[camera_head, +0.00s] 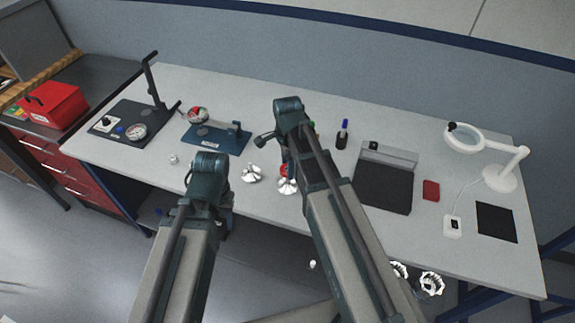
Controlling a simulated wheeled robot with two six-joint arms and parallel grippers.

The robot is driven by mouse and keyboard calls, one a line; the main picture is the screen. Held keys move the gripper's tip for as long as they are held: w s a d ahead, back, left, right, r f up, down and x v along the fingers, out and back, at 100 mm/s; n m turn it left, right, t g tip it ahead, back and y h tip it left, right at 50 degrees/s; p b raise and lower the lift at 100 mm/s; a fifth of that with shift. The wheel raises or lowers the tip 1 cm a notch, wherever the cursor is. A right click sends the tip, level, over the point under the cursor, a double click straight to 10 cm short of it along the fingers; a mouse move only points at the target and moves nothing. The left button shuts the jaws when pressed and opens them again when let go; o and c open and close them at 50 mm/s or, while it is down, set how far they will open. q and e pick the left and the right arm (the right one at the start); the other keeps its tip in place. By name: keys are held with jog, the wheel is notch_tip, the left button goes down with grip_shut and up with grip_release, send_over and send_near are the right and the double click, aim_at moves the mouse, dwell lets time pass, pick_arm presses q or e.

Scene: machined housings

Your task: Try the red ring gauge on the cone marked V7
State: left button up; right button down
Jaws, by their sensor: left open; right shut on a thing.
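My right gripper (285,158) is partly hidden by its own arm, over the front middle of the grey bench. It is shut on a red ring (284,170), of which only a little shows. A silver cone-shaped part (288,187) stands directly below the ring; I cannot tell whether they touch. A second silver part (251,174) stands just to its left. No V7 mark can be read on either. My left gripper (228,212) is open near the bench's front edge, mostly hidden behind its arm.
A dark mat (383,192), red block (431,190) and magnifier lamp (500,178) are at the right. A dark bottle (342,135) stands behind.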

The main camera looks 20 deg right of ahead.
jog(key=shift+f+b, duration=0.85)
jog(key=shift+f, duration=0.05)
dwell(0.8)
jog(key=shift+c, duration=0.3)
grip_release()
jog(key=shift+r, duration=0.1)
notch_tip(320, 180, up, 14)
jog(key=p, duration=1.4)
